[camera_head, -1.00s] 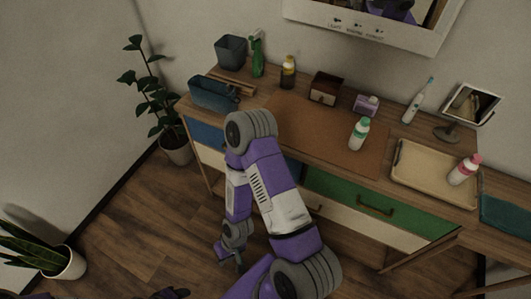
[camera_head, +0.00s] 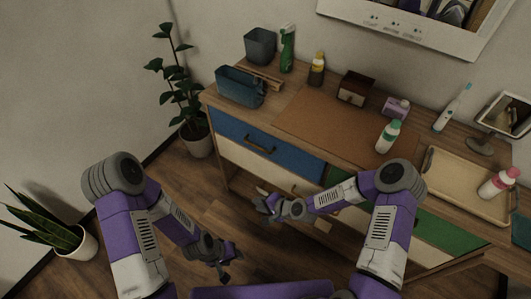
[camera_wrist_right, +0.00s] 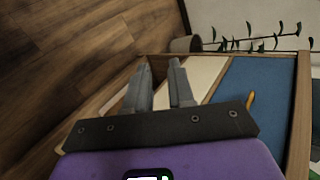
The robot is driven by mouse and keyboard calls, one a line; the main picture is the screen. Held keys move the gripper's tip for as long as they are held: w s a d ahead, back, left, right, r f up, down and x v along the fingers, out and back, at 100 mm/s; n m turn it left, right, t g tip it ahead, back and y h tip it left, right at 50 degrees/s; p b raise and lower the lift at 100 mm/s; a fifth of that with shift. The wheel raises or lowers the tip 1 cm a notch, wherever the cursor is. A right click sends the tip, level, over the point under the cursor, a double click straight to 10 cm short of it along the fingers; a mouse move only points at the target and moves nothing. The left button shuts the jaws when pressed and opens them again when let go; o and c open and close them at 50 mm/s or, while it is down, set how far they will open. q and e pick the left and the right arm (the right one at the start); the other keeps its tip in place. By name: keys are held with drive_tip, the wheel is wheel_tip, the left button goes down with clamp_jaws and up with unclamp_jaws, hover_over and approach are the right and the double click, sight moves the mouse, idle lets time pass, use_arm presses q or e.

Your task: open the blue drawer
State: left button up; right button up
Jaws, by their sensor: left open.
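The blue drawer (camera_head: 284,153) is in the upper left of the desk front and looks shut. Its brown bar handle (camera_head: 258,146) is uncovered. In the right wrist view the blue drawer (camera_wrist_right: 254,75) is at the right, with part of its handle (camera_wrist_right: 250,100) showing. My right gripper (camera_head: 263,203) is in front of the desk, below the blue drawer and apart from its handle. In the wrist view its fingers (camera_wrist_right: 158,75) are spread with nothing between them. My left gripper (camera_head: 224,268) is open and empty, low over the floor, away from the desk.
A cream drawer (camera_head: 240,158) lies below the blue one, and a green drawer (camera_head: 450,232) is to the right. The desktop holds a blue bin (camera_head: 240,88), bottles and a tray (camera_head: 450,190). A potted plant (camera_head: 197,140) stands left of the desk. Floor before the desk's left end is clear.

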drive_tip(key=w+d+r+m+t+b, duration=0.25)
drive_tip(key=w+m+t, duration=0.2)
drive_tip(key=w, duration=0.55)
drive_tip(key=m+t, duration=0.2)
drive_tip(key=m, duration=0.2)
approach(263, 150)
drive_tip(key=f+x, duration=0.1)
drive_tip(key=x, duration=0.3)
drive_tip(key=shift+y, duration=0.4)
drive_tip(key=x, duration=0.4)
drive_tip(key=b+x, duration=0.1)
drive_tip(key=x, duration=0.1)
drive_tip(key=shift+r, duration=0.3)
use_arm(q)
drive_tip(key=shift+f, duration=2.4)
use_arm(e)
drive_tip(key=shift+w+a+f, duration=0.1)
drive_tip(key=shift+w+a, duration=0.3)
drive_tip(key=shift+w, duration=0.2)
clamp_jaws()
